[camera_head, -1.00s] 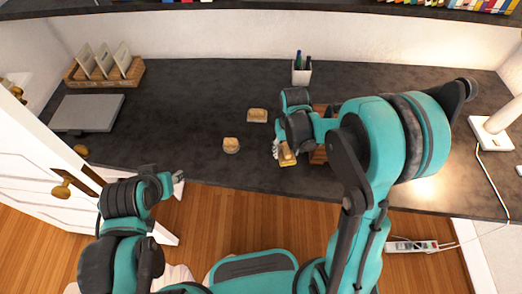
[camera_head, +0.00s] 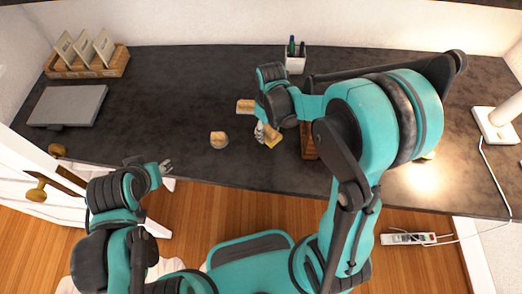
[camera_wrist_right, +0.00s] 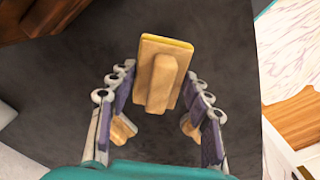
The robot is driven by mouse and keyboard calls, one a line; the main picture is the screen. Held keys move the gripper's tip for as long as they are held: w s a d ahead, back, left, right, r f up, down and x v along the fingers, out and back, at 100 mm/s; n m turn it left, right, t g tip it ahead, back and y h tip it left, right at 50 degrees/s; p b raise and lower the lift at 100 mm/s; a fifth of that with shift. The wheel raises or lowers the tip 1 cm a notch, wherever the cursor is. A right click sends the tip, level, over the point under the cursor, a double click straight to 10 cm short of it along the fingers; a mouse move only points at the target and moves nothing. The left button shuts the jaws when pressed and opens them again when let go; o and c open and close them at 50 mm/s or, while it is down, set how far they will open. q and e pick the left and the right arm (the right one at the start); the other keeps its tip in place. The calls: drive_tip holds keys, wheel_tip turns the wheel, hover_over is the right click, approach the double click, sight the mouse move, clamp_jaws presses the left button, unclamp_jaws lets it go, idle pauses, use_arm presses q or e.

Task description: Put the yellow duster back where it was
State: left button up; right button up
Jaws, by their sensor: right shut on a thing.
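The yellow duster (camera_head: 273,140) has a wooden back and a yellow pad. My right gripper (camera_head: 266,134) is shut on it, over the dark desk near the front edge. In the right wrist view, the duster's wooden handle (camera_wrist_right: 162,82) lies between the gripper's fingers (camera_wrist_right: 160,92), with a yellow strip along its far edge. Whether it touches the desk is unclear. My left gripper (camera_head: 165,168) is empty by the desk's front left edge; its finger opening is too small to read.
Two other wooden-backed blocks, one nearer (camera_head: 219,139) and one farther (camera_head: 246,106), lie left of the duster. A brown wooden box (camera_head: 309,145) stands close on its right, partly behind my arm. A pen cup (camera_head: 296,63) stands at the back. The desk's left middle is clear.

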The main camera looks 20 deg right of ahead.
sight(261, 151)
drive_tip(key=n, duration=0.1)
drive_tip(key=a+r+n, duration=0.1)
drive_tip(key=n, duration=0.1)
drive_tip(key=a+n, duration=0.1)
drive_tip(key=n, duration=0.1)
drive_tip(key=shift+s+r+b, duration=0.3)
drive_tip(key=shift+s+r, duration=0.05)
drive_tip(key=shift+s, duration=0.05)
drive_tip(key=f+n+b, duration=0.1)
drive_tip(key=f, duration=0.2)
drive_tip(key=f+n+b, duration=0.1)
drive_tip(key=f+b, duration=0.1)
drive_tip(key=f, duration=0.1)
drive_tip(key=a+f+n+b, duration=0.1)
drive_tip(key=f+n, duration=0.1)
drive_tip(key=f, duration=0.1)
drive_tip(key=shift+s, duration=0.15)
drive_tip(key=shift+s+b, duration=0.1)
drive_tip(key=shift+b, duration=0.2)
drive_tip(key=shift+f, duration=0.15)
drive_tip(key=o, duration=1.1)
